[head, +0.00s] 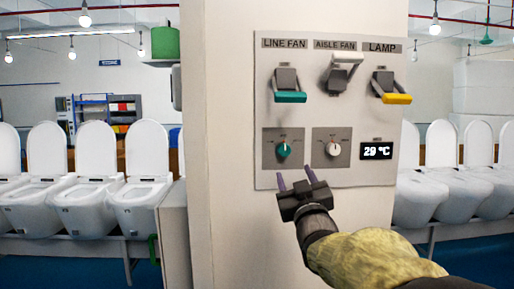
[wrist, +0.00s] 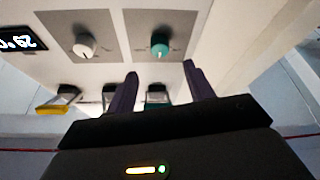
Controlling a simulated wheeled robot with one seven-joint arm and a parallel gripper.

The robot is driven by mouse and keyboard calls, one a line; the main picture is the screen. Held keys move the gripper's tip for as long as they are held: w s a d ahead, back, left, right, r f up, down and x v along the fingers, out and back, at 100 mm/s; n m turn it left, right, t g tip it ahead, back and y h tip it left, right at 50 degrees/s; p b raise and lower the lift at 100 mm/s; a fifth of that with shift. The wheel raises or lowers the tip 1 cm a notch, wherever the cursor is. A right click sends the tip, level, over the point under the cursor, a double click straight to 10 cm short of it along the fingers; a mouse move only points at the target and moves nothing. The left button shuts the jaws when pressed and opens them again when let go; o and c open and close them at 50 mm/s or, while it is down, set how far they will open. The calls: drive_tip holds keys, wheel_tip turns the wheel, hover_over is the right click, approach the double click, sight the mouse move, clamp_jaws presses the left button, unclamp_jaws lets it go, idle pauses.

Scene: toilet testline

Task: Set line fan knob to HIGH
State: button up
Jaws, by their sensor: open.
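The wall panel (head: 357,110) has a LINE FAN column at its left. The line fan knob (head: 284,150) is a small round green knob on a grey plate, below the green-handled lever. Its small dial markings are too small to read, so its setting is unclear. In the wrist view, which is upside down, the green knob (wrist: 160,43) shows beyond my fingertips, in line with the gap between them. My gripper (head: 296,175) is open and empty. Its two purple fingers point up, just below the knob in the head view; they are apart from it.
A white knob (head: 333,149) sits right of the green one. Above are a green lever (head: 290,97), lowered, a white lever (head: 347,58), raised, and a yellow lever (head: 396,98), lowered. A display (head: 379,151) reads 29 °C. Toilets (head: 142,170) stand on both sides.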

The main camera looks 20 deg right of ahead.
sight(285, 153)
drive_tip(key=p+x, duration=0.4)
drive_tip(key=x, duration=0.5)
drive_tip(key=shift+d+r+p, duration=0.15)
drive_tip(key=shift+p, duration=0.25)
drive_tip(key=shift+w, duration=0.4)
drive_tip(key=c, duration=1)
